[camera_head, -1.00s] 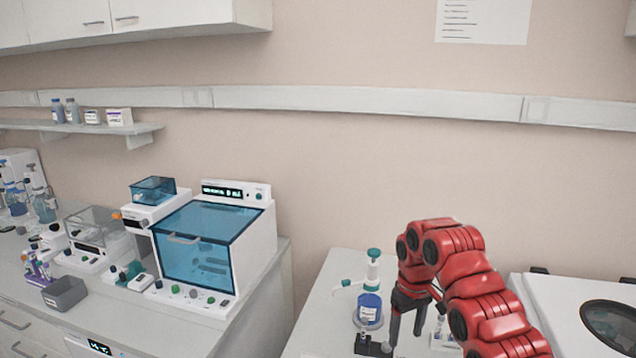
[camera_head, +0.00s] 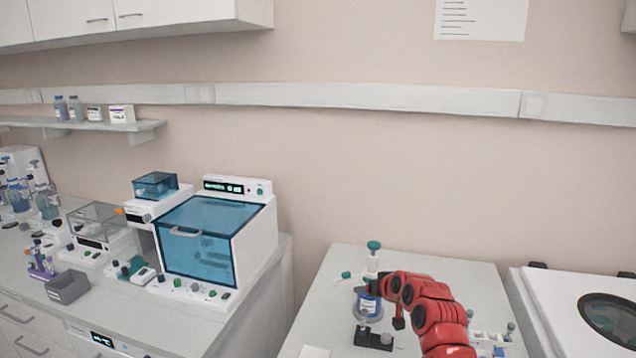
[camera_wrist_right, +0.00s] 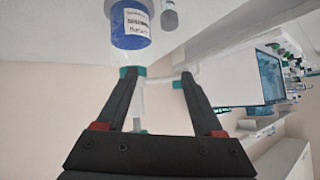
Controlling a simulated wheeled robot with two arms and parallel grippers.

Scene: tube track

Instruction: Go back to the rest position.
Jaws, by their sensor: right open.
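My right arm, red, reaches in from the bottom right of the head view over the right-hand bench. Its dark gripper (camera_head: 398,320) is small and partly hidden by the arm there. A bottle of blue liquid with a dispenser top (camera_head: 369,302) stands on the bench beside the gripper. The bottle (camera_wrist_right: 133,25) appears upside down in the wrist view, beyond the fingertips. My left gripper is not in view.
A small black block (camera_head: 373,341) and a white rack (camera_head: 490,340) with small items sit on the right-hand bench (camera_head: 330,315). A white machine with a round window (camera_head: 610,318) stands at the right. A blue-windowed device (camera_head: 200,240) stands on the left bench.

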